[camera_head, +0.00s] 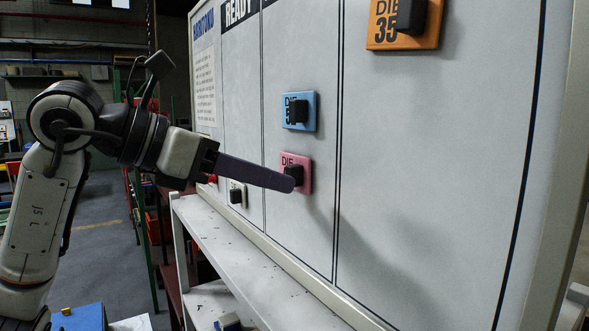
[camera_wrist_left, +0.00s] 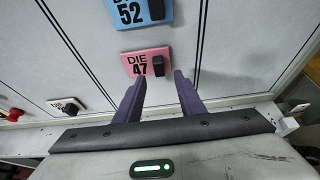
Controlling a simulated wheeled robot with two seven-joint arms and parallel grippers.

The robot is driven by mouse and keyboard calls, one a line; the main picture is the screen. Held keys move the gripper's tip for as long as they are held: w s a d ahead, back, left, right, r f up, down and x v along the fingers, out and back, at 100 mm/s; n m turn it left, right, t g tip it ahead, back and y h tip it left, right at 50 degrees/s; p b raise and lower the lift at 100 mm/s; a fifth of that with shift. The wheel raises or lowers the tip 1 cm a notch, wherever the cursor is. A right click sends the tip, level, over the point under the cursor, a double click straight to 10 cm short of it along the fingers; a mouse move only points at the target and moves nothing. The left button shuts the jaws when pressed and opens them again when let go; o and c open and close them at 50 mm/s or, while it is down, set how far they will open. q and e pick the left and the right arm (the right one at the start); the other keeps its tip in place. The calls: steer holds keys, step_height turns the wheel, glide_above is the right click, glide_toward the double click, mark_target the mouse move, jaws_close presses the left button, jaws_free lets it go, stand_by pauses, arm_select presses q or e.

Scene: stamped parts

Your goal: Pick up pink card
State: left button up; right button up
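I cannot tell whether a fingertip touches the card. My right gripper is not in view.
A blue card (camera_head: 299,111) is above the pink one, and an orange card (camera_head: 403,24) is at the upper right. A white card (camera_head: 237,194) is lower left. A grey shelf (camera_head: 240,251) runs below the whiteboard (camera_head: 440,170).

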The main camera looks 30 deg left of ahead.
arm_select(q)
steer(key=x, duration=0.2)
steer(key=shift+w+d+f, duration=0.15)
steer(key=shift+w+d, duration=0.05)
steer(key=shift+w, duration=0.1)
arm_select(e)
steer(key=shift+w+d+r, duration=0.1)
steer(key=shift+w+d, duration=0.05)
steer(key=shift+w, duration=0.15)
arm_select(q)
steer(key=c, duration=0.9)
jaws_close()
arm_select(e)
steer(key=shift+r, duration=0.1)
arm_select(q)
steer(key=r+v, duration=0.2)
steer(key=v, duration=1.4)
steer(key=shift+w, duration=0.4)
steer(key=shift+s, duration=0.1)
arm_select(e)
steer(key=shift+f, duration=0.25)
